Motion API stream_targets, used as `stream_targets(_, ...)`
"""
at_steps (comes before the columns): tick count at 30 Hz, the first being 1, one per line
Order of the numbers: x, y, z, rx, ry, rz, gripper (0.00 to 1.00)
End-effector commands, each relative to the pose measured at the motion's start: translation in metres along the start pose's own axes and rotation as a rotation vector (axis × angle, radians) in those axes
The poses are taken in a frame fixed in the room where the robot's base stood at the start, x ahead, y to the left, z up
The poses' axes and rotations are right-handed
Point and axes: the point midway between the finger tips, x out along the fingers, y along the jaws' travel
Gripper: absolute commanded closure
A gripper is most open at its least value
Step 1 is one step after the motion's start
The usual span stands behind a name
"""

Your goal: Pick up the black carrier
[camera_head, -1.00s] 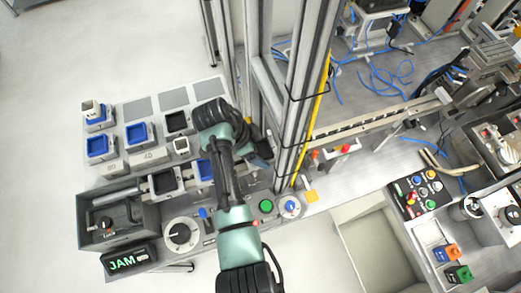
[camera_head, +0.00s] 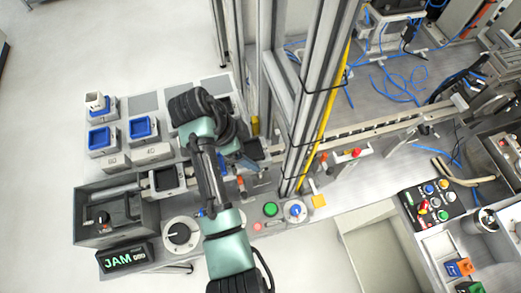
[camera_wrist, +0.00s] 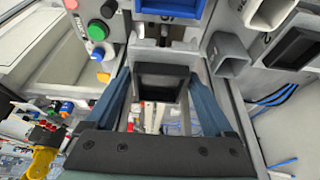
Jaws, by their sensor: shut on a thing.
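In the wrist view the two blue fingers of my gripper (camera_wrist: 161,92) stand either side of a dark grey, square carrier with a black inside (camera_wrist: 162,75) and are shut on it. It appears lifted, with the bench and floor visible below. Another black carrier (camera_head: 165,179) sits on the rail at the left of my arm.
Blue carriers (camera_head: 143,127) stand on the grey bench at the left; a blue one (camera_wrist: 170,8) shows at the wrist view's top edge. The metal post (camera_head: 318,100) and yellow strip are close right of my arm. Buttons and a grey knob (camera_head: 180,232) line the front.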

Motion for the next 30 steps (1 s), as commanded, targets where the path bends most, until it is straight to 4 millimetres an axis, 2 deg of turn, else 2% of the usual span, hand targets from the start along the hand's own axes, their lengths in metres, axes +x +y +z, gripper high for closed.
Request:
stream_targets(1,-0.014,-0.003,-0.008,0.01,0.002,-0.012,0.9)
stream_targets(9,-0.087,-0.001,-0.038,0.005,0.0,-0.005,0.9)
stream_targets(15,-0.109,-0.001,-0.047,0.004,0.0,-0.005,0.9)
stream_targets(22,-0.114,-0.002,-0.052,0.005,0.002,0.0,0.9)
stream_targets(26,-0.096,-0.004,-0.052,0.004,0.004,0.004,0.9)
stream_targets(30,-0.069,-0.003,-0.049,0.003,0.003,0.003,0.9)
